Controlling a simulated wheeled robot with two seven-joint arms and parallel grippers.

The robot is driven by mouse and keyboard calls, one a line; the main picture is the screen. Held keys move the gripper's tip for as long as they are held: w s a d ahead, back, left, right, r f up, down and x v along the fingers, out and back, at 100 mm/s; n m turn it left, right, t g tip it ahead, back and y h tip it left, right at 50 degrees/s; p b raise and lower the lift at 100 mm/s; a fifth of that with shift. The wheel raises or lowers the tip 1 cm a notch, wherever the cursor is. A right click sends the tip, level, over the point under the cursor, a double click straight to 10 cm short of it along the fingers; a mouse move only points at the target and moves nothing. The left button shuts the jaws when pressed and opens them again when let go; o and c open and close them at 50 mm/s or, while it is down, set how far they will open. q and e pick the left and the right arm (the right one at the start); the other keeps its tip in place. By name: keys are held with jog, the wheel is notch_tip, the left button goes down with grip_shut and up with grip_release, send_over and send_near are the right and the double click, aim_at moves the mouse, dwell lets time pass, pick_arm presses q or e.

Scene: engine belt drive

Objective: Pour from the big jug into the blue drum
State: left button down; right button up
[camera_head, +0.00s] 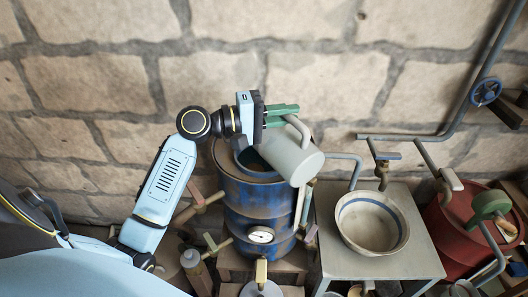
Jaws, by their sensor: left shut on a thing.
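The big jug (291,155) is grey and tilted, held above the right side of the blue drum's open top. Its handle (299,130) is at its upper side. My left gripper (284,112) has green fingers and is shut on this handle. The blue drum (245,207) is worn and rusty and stands upright with a round gauge (261,235) on its front. Its dark opening shows partly beside the jug, which hides the rest. No stream of liquid can be made out.
A striped bowl (372,223) stands on a grey metal table (424,262) right of the drum. A red drum (448,232) is further right. Pipes with taps and a blue valve wheel (485,92) run along the stone wall.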

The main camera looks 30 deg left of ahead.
aim_at(299, 128)
pick_arm(q)
jog(key=d+m, duration=0.1)
jog(key=s+d, duration=0.1)
jog(key=d, duration=0.1)
jog(key=s+d+m+y+p, duration=0.1)
jog(key=shift+s+d+m, duration=0.1)
jog(key=shift+d+m, duration=0.2)
jog(key=shift+d, duration=0.05)
jog(key=shift+s+d+f+m+g+b, duration=0.15)
jog(key=shift+d+f+m+b, duration=0.15)
jog(key=shift+f+b, duration=0.3)
jog(key=shift+d+f+m+g+b, duration=0.2)
jog(key=shift+d+f+b, duration=0.1)
jog(key=shift+f+b, duration=0.25)
jog(key=shift+d+r+y+p, duration=0.2)
jog(key=shift+d+y+p, duration=0.05)
jog(key=shift+y+p, duration=0.1)
jog(key=shift+s+d+m+p, duration=0.15)
jog(key=shift+d+m+p, duration=0.1)
jog(key=shift+m+p, duration=0.3)
jog(key=s+d+f+m+y+p, duration=0.1)
jog(key=s+d+m+y+p, duration=0.2)
jog(key=d+m, duration=0.5)
jog(key=shift+s+d+y+p, duration=0.15)
jog(key=shift+d+y+p, duration=0.6)
jog(key=shift+y, duration=0.5)
jog(key=shift+d, duration=0.1)
